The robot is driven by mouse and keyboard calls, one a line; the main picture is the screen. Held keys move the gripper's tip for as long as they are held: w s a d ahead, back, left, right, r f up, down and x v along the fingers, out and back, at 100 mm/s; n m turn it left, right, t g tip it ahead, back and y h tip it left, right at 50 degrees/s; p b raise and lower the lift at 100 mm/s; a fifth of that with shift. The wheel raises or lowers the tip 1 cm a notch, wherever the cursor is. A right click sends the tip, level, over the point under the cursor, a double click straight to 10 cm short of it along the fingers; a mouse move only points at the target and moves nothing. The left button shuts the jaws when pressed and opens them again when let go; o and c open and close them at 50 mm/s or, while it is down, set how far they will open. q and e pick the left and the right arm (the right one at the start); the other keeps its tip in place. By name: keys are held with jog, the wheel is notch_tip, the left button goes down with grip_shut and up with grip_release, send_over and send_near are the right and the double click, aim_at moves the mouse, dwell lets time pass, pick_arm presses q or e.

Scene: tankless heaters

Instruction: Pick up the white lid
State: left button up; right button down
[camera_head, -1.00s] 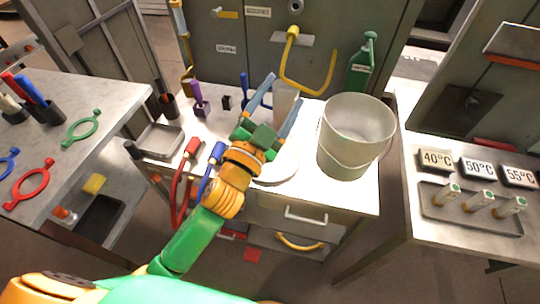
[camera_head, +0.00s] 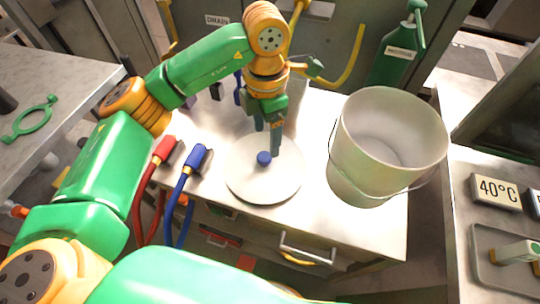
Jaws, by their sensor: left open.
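The white lid (camera_head: 248,184) is a round flat disc with a blue knob (camera_head: 264,158) at its middle. It lies on the steel tabletop (camera_head: 312,215) in the middle of the head view. My left gripper (camera_head: 268,148) points down over the lid, with its fingers just behind or above the knob. The fingers are apart, and I cannot tell whether they touch the knob or lid. The right gripper is not in view.
A large pale bucket (camera_head: 385,140) stands right of the lid. Red (camera_head: 163,150) and blue (camera_head: 197,158) hose ends lie to its left. A 40°C sign (camera_head: 497,190) is on the right bench.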

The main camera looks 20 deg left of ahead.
aim_at(264, 156)
pick_arm(q)
jog(key=shift+s+a+f+p, duration=0.2)
jog(key=shift+s+f+p, duration=0.3)
jog(key=shift+s+f, duration=0.55)
jog(key=f, duration=0.3)
jog(key=shift+w, duration=0.4)
jog(key=shift+w+f, duration=0.15)
jog(key=shift+f, duration=0.05)
jog(key=shift+r, duration=0.1)
jog(key=c, duration=0.5)
grip_shut()
